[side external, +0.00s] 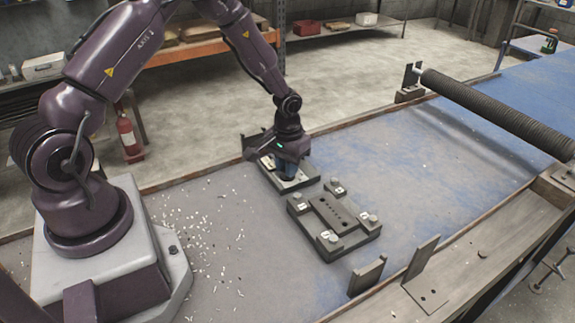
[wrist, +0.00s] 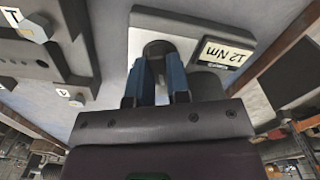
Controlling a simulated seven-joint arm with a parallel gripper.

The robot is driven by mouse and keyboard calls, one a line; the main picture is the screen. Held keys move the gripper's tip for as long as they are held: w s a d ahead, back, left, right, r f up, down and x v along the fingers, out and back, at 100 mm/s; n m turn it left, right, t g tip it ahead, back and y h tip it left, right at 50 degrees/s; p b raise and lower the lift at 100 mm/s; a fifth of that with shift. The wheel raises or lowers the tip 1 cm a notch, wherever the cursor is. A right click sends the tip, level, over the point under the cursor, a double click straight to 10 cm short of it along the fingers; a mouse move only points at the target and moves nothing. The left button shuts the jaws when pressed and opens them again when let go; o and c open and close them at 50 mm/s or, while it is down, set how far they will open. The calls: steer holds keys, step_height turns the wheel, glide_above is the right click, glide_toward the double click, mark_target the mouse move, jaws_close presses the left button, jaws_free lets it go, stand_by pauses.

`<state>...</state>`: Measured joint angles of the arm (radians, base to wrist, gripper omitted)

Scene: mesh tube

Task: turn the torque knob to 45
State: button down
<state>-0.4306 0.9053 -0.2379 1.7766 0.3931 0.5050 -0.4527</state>
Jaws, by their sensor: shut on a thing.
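A white label (wrist: 227,56) on the plate beside the knob reads "12 Nm", upside down in the wrist view. In the side external view, my gripper (side external: 287,174) points down onto the small plate (side external: 300,182), and hides the knob there. The knob's pointer or scale marks cannot be made out.
A dark fixture block (side external: 335,218) with several bolts and numbered tags stands just right of the plate. A long dark roller (side external: 490,112) lies across the back right. Metal brackets (side external: 367,275) stand at the front edge. White scraps litter the bench near my base.

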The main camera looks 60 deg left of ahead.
steer(key=c, duration=1.1)
jaws_free()
step_height(320, 180, up, 13)
